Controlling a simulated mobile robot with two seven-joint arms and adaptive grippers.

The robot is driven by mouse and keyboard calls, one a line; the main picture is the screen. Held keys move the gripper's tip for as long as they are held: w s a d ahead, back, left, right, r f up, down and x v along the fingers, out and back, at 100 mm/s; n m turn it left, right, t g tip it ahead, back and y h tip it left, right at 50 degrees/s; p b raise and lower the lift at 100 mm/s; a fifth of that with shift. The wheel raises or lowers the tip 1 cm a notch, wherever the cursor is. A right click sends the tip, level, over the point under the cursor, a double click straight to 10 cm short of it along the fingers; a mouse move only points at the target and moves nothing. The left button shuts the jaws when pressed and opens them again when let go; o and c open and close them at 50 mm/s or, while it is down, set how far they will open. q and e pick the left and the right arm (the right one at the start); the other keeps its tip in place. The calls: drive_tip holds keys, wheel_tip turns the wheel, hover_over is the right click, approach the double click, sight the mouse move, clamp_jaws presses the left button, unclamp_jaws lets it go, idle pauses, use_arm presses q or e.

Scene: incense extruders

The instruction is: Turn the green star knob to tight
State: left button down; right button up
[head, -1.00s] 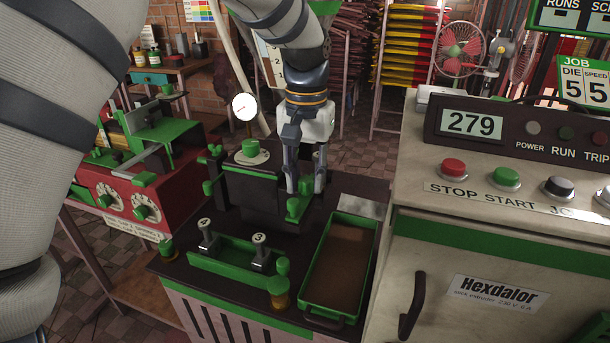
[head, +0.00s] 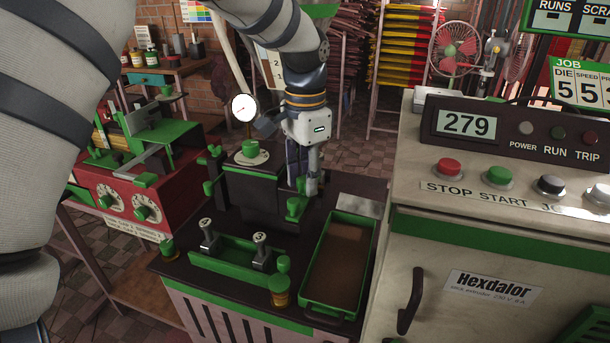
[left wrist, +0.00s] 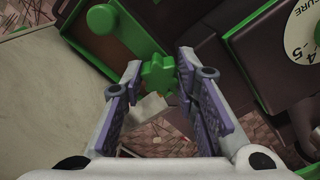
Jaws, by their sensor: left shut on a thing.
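The green star knob (left wrist: 158,74) sits between the two finger pads of my left gripper (left wrist: 160,68) in the left wrist view, and the gripper is shut on it. In the head view the left gripper (head: 304,178) points down at the right side of the dark extruder block (head: 252,194). Only a bit of green shows between its fingers there, so the knob is mostly hidden. I cannot read how tight the knob is. My right gripper is not in view.
A white dial gauge (head: 244,107) stands left of the gripper. A green-rimmed tray (head: 310,296) and a green holder (head: 233,272) with numbered dies lie in front. The control cabinet (head: 480,262) stands close on the right.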

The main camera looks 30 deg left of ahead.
use_arm(q)
drive_tip(key=shift+m, duration=0.5)
drive_tip(key=c, duration=1.2)
unclamp_jaws()
drive_tip(key=shift+c, duration=0.2)
wheel_tip(320, 180, up, 12)
